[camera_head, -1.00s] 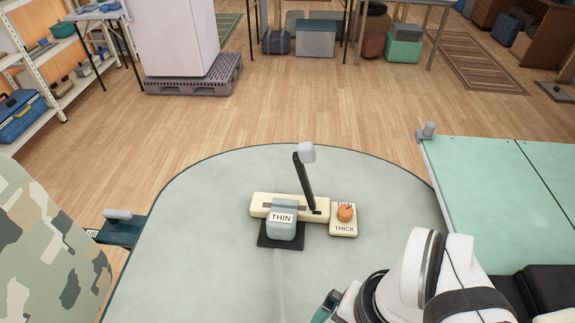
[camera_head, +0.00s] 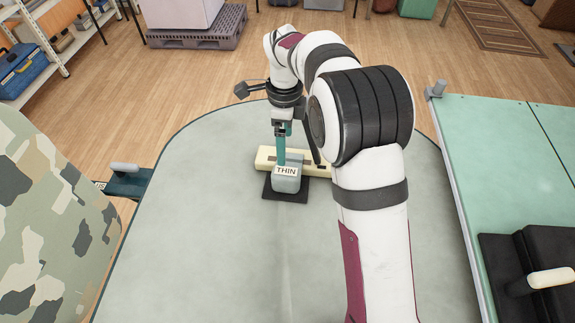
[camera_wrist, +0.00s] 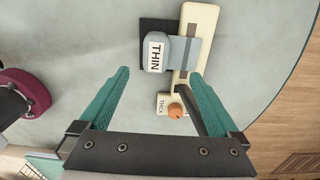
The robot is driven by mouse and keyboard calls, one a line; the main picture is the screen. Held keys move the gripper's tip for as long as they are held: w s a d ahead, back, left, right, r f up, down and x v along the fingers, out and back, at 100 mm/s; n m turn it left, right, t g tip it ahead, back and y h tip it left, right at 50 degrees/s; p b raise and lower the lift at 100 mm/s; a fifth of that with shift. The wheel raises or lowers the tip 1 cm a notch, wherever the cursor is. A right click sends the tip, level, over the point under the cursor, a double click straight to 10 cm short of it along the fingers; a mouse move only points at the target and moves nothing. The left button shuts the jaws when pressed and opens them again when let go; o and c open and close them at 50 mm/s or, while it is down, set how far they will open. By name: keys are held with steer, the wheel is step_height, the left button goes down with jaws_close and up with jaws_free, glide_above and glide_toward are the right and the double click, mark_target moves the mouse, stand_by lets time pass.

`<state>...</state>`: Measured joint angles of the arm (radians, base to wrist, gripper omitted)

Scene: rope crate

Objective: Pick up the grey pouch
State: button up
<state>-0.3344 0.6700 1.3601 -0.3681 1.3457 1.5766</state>
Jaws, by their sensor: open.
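The grey pouch (camera_head: 288,182), with a white THIN label, sits on a dark square mat (camera_head: 271,190) on the rounded grey table. In the wrist view the pouch (camera_wrist: 157,66) shows between and beyond my fingertips, its upper part lying against a cream bar (camera_wrist: 207,22). My gripper (camera_head: 282,158) points down over the pouch's far side in the head view. Its teal fingers (camera_wrist: 160,73) are spread with nothing between them. Whether a finger touches the pouch, I cannot tell.
A cream THICK block with an orange knob (camera_wrist: 176,110) is beside the bar. A dark lever (camera_head: 318,150) rises from the bar, partly hidden by my arm. A camouflage-covered shape (camera_head: 45,230) stands left and a green-topped bench (camera_head: 500,180) right. The near table is clear.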

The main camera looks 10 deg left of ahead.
mark_target(286, 171)
steer(key=f, duration=0.7)
steer(key=s+f, duration=0.1)
steer(key=f, duration=0.2)
steer(key=shift+d+f, duration=0.2)
steer(key=shift+f, duration=0.2)
steer(key=shift+r, duration=0.1)
jaws_close()
